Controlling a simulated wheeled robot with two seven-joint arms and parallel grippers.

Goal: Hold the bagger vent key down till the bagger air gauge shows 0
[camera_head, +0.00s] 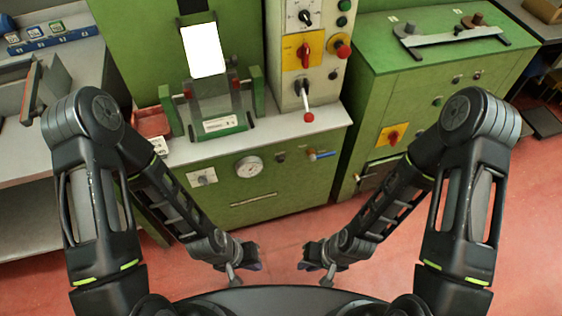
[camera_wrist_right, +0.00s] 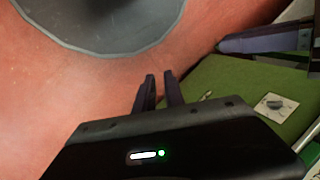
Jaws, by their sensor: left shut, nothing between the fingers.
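The round white-faced air gauge (camera_head: 249,167) is on the front of the green bagger cabinet (camera_head: 263,200); its reading is too small to make out. A small dark fitting (camera_head: 280,157) is right of it, and a pale plate with a knob (camera_head: 202,177) is to its left. I cannot tell which control is the vent key. My left gripper (camera_head: 258,262) is shut and empty, low in front of the cabinet. My right gripper (camera_head: 305,262) is beside it, also away from the controls. In the right wrist view its fingers (camera_wrist_right: 159,75) stand apart with nothing between them.
A blue-handled valve (camera_head: 320,154) is at the cabinet's right. Above are a red-knobbed lever (camera_head: 307,100) and a red rotary switch (camera_head: 304,53). Another green machine (camera_head: 440,80) stands at right. The red floor (camera_head: 400,230) in front is clear.

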